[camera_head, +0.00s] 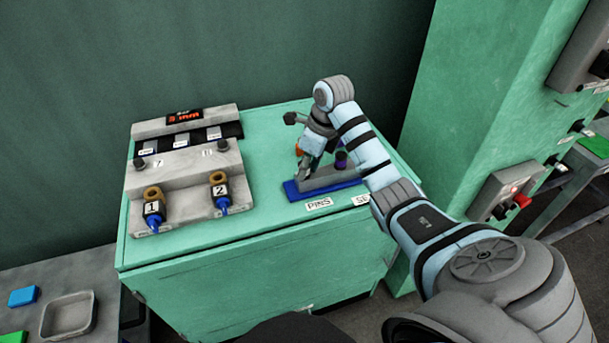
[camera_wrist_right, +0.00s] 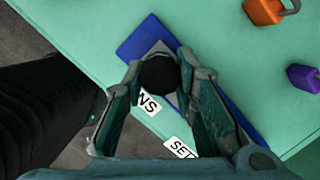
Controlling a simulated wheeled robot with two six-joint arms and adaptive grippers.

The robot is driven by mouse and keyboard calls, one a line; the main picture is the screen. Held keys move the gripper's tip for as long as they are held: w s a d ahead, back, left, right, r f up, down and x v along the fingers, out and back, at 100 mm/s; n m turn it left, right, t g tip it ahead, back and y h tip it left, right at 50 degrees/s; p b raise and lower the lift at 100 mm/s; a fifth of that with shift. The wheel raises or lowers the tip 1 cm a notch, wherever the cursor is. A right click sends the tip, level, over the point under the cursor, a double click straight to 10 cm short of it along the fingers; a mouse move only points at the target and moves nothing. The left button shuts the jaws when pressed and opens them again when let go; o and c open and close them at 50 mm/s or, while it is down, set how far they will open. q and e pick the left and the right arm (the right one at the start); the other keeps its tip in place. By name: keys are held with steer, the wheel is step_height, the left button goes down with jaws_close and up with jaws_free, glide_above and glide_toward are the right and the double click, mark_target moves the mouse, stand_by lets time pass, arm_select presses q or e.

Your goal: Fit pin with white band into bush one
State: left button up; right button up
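Bush one (camera_head: 153,193) is a brass-coloured ring at the front left of the grey press fixture (camera_head: 188,162), above the label 1. My right gripper (camera_head: 303,172) is low over the blue pin tray (camera_head: 292,190), to the right of the fixture. In the right wrist view its fingertips (camera_wrist_right: 160,72) close on both sides of a round black pin head (camera_wrist_right: 158,75). The pin's shaft and any white band are hidden beneath the head, so I cannot tell which pin it is. My left gripper is not in view.
Bush two (camera_head: 218,177) is right of bush one. A green cabinet (camera_head: 480,90) stands at the right. The green tabletop (camera_head: 262,150) is clear between fixture and tray.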

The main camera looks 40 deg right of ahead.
jaws_close()
steer(key=shift+r+p, duration=2.25)
steer(key=shift+r, duration=0.05)
step_height(320, 180, up, 4)
steer(key=p, duration=0.4)
steer(key=shift+r, duration=0.1)
